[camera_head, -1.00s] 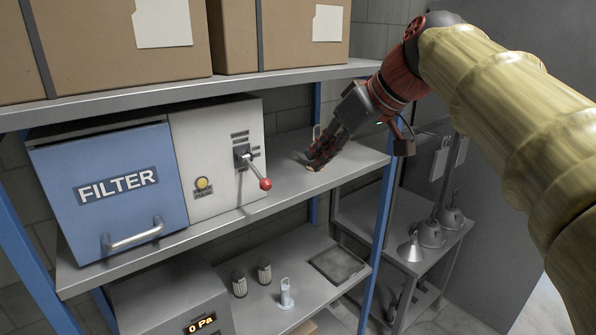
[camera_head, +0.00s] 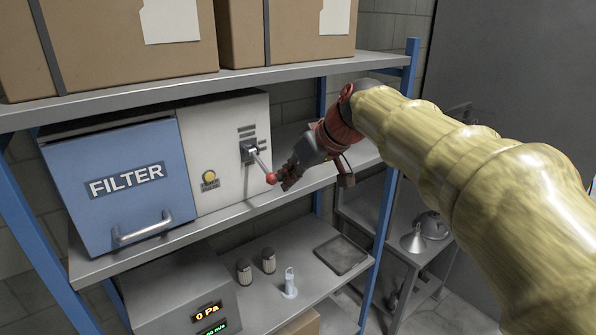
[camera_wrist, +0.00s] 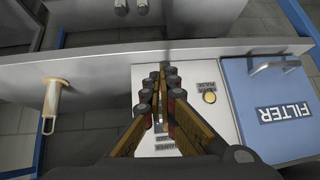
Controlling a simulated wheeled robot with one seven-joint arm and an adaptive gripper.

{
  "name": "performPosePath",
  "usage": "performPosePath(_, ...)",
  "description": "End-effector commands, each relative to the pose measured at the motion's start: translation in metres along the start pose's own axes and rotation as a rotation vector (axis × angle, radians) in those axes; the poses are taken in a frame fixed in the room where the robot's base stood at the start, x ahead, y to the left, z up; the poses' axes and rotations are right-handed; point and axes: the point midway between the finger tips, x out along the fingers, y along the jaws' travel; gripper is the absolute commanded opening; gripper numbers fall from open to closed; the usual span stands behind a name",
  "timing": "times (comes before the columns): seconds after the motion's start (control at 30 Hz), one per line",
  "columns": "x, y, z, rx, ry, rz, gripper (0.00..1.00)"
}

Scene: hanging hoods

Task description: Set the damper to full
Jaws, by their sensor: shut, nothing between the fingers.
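The damper lever (camera_head: 260,163) is a metal rod with a red ball knob (camera_head: 271,178). It comes out of a slotted plate (camera_head: 248,150) on the white panel (camera_head: 220,165) and slants down to the right. My gripper (camera_head: 287,184) is just right of the knob in the head view, with its fingers close to it; I cannot tell whether they touch. In the wrist view my gripper (camera_wrist: 161,72) has its fingers together in front of the white panel (camera_wrist: 195,125). They hide the lever and most of its marks there.
The blue FILTER door (camera_head: 122,180) with its handle (camera_head: 142,230) is left of the panel, beside a yellow button (camera_head: 209,177). Boxes (camera_head: 130,40) fill the shelf above. A display unit (camera_head: 190,290) stands below. A pale cylinder with a loop (camera_wrist: 52,98) shows in the wrist view.

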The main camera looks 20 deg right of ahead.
Motion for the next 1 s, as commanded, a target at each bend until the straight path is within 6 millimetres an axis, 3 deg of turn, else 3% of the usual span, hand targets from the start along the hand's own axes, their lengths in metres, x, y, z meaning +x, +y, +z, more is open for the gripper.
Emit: performPosePath(1.0,0.022,0.002,0.01,-0.011,0.114,0.0,0.0)
